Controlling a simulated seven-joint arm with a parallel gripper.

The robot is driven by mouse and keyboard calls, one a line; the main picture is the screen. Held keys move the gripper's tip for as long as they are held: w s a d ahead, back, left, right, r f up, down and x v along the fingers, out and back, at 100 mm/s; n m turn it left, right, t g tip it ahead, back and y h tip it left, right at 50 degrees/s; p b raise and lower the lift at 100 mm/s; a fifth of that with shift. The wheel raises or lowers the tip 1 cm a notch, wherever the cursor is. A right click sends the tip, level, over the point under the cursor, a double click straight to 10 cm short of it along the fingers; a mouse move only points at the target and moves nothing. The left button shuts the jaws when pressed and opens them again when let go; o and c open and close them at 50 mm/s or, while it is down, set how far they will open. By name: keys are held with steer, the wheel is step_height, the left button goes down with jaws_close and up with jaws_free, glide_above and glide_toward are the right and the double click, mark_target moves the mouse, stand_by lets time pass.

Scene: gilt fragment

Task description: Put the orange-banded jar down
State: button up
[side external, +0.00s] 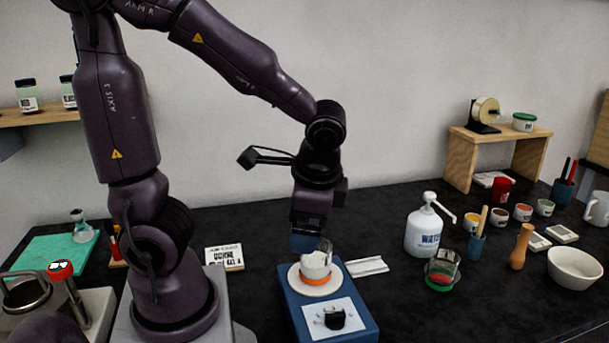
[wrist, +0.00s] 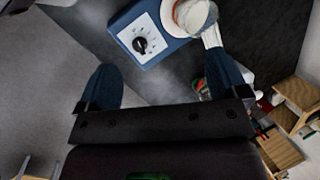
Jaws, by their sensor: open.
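The orange-banded jar (side external: 316,267) stands upright on the round white plate (side external: 299,284) of a blue hotplate-like device (side external: 352,291). It has pale contents and an orange band near its base. In the wrist view the jar (wrist: 194,14) is at the top edge, partly cut off, on the round plate. My gripper (side external: 306,243) is just above and slightly left of the jar in the side view. In the wrist view my gripper (wrist: 160,70) has its blue fingers wide apart with nothing between them. The right finger's tip is near the jar; I cannot tell whether they touch.
A green-banded jar (side external: 442,268) and a white pump bottle (side external: 424,231) stand to the right. Beyond are small pots, a blue cup, a wooden pestle (side external: 521,246) and a white bowl (side external: 575,268). A white strip (side external: 366,267) lies beside the device. The dark front right bench is clear.

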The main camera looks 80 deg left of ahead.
steer(key=s+d+r+n+t+h, duration=0.1)
steer(key=d+r+n+t+h, duration=0.2)
steer(key=r+t, duration=0.3)
step_height(320, 180, up, 3)
steer(key=shift+s+d+r+n+h, duration=0.1)
steer(key=shift+s+d+n+h, duration=0.25)
steer(key=shift+d, duration=0.35)
steer(key=shift+w, duration=0.1)
stand_by(1.4)
